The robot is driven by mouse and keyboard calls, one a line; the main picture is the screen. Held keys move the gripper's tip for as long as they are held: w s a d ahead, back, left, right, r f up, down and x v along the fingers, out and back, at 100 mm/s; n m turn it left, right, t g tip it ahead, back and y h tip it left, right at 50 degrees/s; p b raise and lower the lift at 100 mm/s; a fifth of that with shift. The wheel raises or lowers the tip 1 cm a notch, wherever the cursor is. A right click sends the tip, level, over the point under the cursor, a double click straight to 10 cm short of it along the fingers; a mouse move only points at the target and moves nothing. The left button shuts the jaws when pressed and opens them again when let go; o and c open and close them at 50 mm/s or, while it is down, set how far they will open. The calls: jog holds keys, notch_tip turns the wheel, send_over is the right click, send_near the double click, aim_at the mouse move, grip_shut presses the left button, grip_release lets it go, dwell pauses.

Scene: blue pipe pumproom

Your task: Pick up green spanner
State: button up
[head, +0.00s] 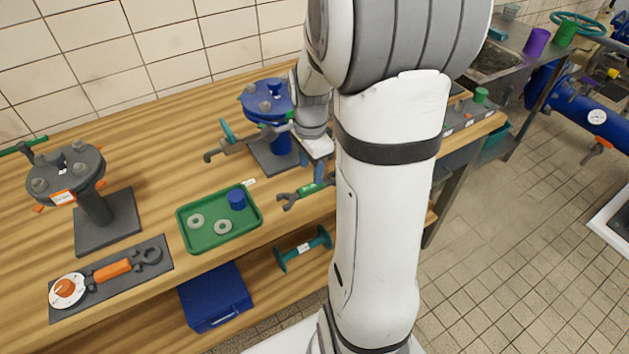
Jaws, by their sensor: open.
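The green spanner (310,190) lies near the front edge of the wooden bench, right of the green tray. Its grey open jaw points left, and its green handle runs to the right until my arm hides the end. My gripper (319,172) is just above the handle, pointing down. It is open, with no object seen between its fingers. My arm partly covers this area, and I cannot tell whether the fingers touch the spanner.
A green tray (186,241) holds two grey rings and a blue cylinder. A blue flanged valve stand (281,143) is behind my gripper. A grey flanged stand (96,208) and a dark mat (160,259) with an orange-handled spanner are left. A blue case (214,298) sits below.

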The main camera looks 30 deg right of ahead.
aim_at(311, 186)
notch_tip(311, 186, down, 6)
jog(key=shift+s+r, duration=0.1)
jog(key=shift+r, duration=0.1)
grip_shut()
dwell(0.5)
